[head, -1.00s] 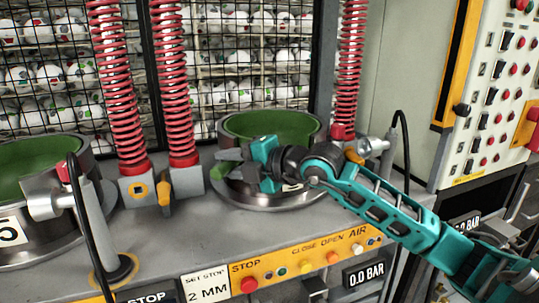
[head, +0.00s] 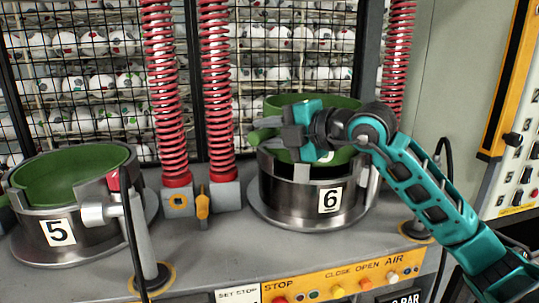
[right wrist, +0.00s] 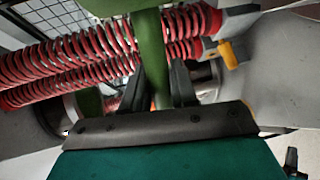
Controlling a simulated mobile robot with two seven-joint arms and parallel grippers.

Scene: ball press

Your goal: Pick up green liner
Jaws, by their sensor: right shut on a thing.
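The green liner (head: 345,154) shows above the metal ring marked 6 (head: 312,197), its rim standing higher than the ring's edge. My right gripper (head: 268,138) is at the liner's near left side, shut on a green bar-like part of it. In the right wrist view the green bar (right wrist: 152,50) of the liner runs between the two dark fingers (right wrist: 158,92). The gripper and arm hide part of the liner's front wall. The liner's bottom is hidden, so I cannot tell whether it is clear of the ring. My left gripper is not in view.
A second ring marked 5 (head: 60,233) with its own green liner (head: 70,176) stands at left. Red springs (head: 166,90) rise behind and between the rings. A wire cage of white balls (head: 95,45) is at the back. A yellow button panel (head: 340,286) runs along the front.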

